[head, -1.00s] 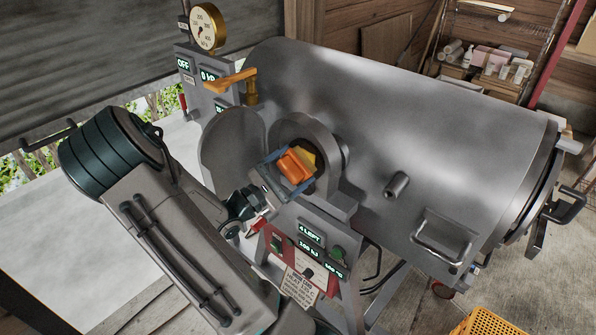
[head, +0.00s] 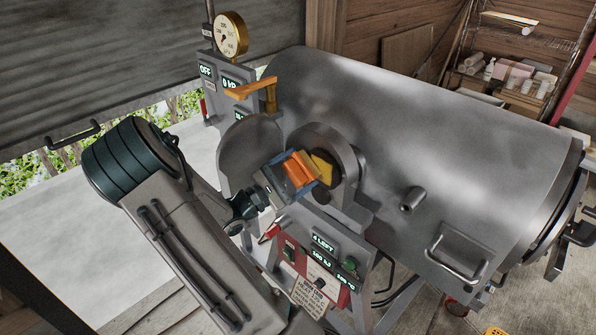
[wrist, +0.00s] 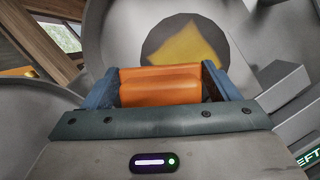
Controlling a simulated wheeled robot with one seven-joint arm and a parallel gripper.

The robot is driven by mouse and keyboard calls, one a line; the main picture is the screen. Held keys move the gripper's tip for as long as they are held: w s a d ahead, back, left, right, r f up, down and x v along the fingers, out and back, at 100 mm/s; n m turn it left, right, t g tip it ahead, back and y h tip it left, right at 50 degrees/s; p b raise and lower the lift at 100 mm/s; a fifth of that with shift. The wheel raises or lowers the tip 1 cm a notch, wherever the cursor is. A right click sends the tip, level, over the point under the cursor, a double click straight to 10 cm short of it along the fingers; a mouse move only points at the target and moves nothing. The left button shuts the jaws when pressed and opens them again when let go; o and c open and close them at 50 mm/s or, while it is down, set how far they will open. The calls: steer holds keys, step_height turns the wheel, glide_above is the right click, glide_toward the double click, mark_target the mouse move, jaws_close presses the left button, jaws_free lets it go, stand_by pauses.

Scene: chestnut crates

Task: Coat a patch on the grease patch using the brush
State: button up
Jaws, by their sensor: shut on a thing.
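My gripper (head: 290,174) has blue fingers shut on an orange block-like thing (head: 301,168), which I take to be the brush. It also shows in the wrist view as an orange bar (wrist: 160,84) between the two fingers; its working end is hidden. The yellow patch (head: 322,170), likely the grease patch, lies on a dark round face inside the grey ring of the machine. In the wrist view the yellow patch (wrist: 188,48) shows just beyond the orange bar. I cannot tell whether the brush touches it.
The large grey cylinder (head: 420,150) fills the right side. A round grey door (head: 249,150) stands open left of the ring, close to my gripper. An orange lever (head: 250,89) is above it. A control panel (head: 318,265) with lit displays sits below.

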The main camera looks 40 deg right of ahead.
steer(key=shift+s+a+p, duration=0.2)
steer(key=shift+a+p, duration=0.2)
steer(key=shift+a, duration=2.55)
steer(key=a, duration=0.3)
steer(key=shift+s, duration=0.15)
